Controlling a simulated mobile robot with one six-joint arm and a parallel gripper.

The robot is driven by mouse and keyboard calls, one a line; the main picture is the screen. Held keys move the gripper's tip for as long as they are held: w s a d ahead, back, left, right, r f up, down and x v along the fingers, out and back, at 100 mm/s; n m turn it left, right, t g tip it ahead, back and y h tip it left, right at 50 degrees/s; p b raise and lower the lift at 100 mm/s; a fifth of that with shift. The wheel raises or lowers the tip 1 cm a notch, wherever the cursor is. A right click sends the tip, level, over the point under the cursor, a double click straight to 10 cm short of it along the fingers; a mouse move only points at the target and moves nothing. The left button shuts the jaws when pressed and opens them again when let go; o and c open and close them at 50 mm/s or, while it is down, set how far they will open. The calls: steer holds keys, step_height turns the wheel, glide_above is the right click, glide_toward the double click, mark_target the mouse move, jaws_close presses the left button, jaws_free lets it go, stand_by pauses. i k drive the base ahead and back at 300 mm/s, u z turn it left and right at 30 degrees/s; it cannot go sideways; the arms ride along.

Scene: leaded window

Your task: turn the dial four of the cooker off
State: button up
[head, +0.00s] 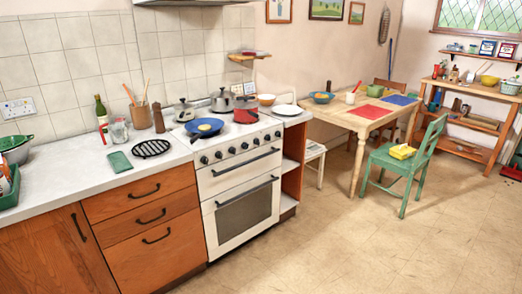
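The white cooker (238,172) stands at the end of the worktop, with its front facing the open floor. A row of several dark dials (231,150) runs along its front panel above the handle. The dials are too small to read their settings, and I cannot tell which is dial four. A blue frying pan (204,128) with something yellow in it sits on the front left of the hob. My gripper is not in view.
Drawers (140,222) and the worktop (70,172) adjoin the cooker's left side. Open shelves (289,170) stand on its right. A green chair (407,165) and a wooden table (335,112) are further right. The floor (330,235) before the cooker is clear.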

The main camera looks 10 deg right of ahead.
mark_target(245, 145)
steer(key=u, duration=0.15)
steer(key=i, duration=0.55)
steer(key=z, duration=0.1)
steer(key=k, duration=0.65)
steer(key=u, duration=0.65)
steer(key=i, duration=1.1)
steer(key=u, duration=0.5)
